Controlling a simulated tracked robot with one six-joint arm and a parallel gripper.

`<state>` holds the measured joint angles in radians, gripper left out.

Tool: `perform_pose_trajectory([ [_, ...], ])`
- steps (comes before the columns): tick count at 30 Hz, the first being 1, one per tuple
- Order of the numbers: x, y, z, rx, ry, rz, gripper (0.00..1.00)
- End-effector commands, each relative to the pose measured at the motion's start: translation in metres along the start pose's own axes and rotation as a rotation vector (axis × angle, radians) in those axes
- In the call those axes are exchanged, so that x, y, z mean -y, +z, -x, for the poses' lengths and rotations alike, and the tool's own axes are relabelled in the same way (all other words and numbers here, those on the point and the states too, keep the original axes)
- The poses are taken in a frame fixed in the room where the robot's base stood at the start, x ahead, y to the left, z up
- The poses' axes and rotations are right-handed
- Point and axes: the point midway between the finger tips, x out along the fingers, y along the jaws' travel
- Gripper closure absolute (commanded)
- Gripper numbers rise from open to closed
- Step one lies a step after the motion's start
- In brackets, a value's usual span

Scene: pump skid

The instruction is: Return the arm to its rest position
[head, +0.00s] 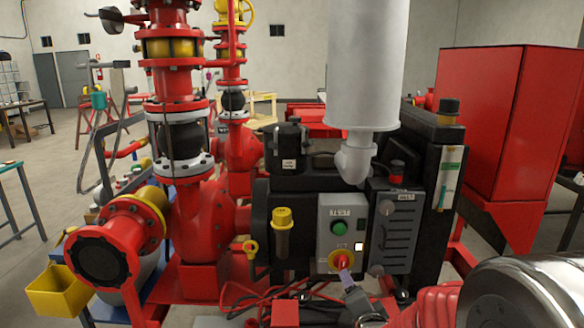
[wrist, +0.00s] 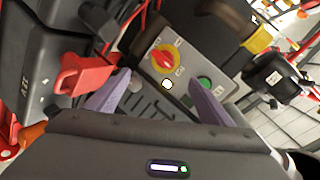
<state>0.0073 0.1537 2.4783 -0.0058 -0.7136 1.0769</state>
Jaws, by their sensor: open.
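My gripper (wrist: 155,92) is open and empty in the wrist view, its two purple fingers spread in front of a grey control box. Between and beyond the fingertips is a red rotary switch on a yellow plate (wrist: 163,58). In the head view my gripper (head: 346,275) is at the lower edge of the control box (head: 326,226), just below the rotary switch (head: 341,262). I cannot tell whether a finger touches the box. A green button (head: 339,228) and a small lit white square (head: 359,247) sit above the switch.
Red pump piping (head: 195,215) stands to the left, with a yellow bucket (head: 57,290) beside it. A grey exhaust cylinder (head: 365,65) rises above the engine. A large red tank (head: 515,130) is at the right. Red cables (head: 240,295) lie below the box.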

Motion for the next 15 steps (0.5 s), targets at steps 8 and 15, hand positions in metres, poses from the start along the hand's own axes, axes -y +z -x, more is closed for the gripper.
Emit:
perform_pose_trajectory([
  [8, 0.013, -0.007, 0.038, 0.075, 0.111, 0.205, 0.25],
  [15, 0.018, -0.008, 0.079, 0.164, 0.198, 0.384, 0.25],
])
